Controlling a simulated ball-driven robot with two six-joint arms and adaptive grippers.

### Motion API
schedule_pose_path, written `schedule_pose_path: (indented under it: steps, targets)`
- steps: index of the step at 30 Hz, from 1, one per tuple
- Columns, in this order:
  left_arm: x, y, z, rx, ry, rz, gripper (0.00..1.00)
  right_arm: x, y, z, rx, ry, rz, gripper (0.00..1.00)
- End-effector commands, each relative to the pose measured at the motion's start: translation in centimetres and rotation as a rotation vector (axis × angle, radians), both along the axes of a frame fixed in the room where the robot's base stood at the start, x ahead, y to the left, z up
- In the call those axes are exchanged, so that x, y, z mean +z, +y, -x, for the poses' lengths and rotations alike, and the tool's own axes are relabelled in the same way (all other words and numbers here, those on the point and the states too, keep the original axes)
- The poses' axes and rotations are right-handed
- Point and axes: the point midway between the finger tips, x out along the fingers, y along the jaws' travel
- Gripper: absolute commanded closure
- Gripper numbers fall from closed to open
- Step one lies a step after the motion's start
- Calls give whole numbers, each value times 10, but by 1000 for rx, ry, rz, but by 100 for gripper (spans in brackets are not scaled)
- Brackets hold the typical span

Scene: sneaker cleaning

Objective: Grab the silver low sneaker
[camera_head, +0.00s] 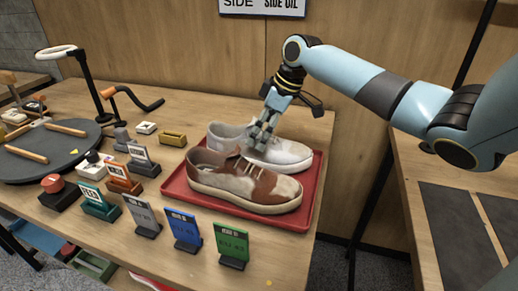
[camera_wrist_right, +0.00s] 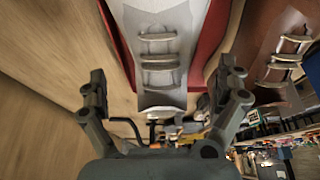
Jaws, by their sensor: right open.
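The silver low sneaker (camera_head: 288,153) is pale grey and lies at the back of a red tray (camera_head: 174,188). A brown and white stained sneaker (camera_head: 240,184) lies in front of it on the same tray. My right gripper (camera_head: 262,138) is over the silver sneaker's laces and opening, with its fingers pointing down. In the right wrist view the silver sneaker's laces (camera_wrist_right: 158,50) show ahead of the open, spread fingers (camera_wrist_right: 165,90). I see nothing held between them. I cannot tell whether the fingers touch the shoe. My left gripper is not in view.
Several small upright signs, such as a green one (camera_head: 231,242) and a blue one (camera_head: 184,229), stand along the table's front edge. A dark round tray (camera_head: 40,165) with wooden sticks is at the left. A yellow box (camera_head: 172,139) stands left of the red tray. A wooden wall is close behind.

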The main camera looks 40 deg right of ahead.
Motion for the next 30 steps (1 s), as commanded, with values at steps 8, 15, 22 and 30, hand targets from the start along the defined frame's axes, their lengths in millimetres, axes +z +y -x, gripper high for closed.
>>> schedule_pose_path:
  steps: [8, 15, 22, 30]
  targets:
    - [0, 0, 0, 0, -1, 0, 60, -27, 7, -9, 0, 1, 0, 0]
    - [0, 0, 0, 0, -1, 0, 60, -27, 7, -9, 1, 1, 1, 7]
    - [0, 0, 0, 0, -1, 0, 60, -27, 7, -9, 0, 1, 0, 37]
    - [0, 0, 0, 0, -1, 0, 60, -27, 7, -9, 0, 1, 0, 72]
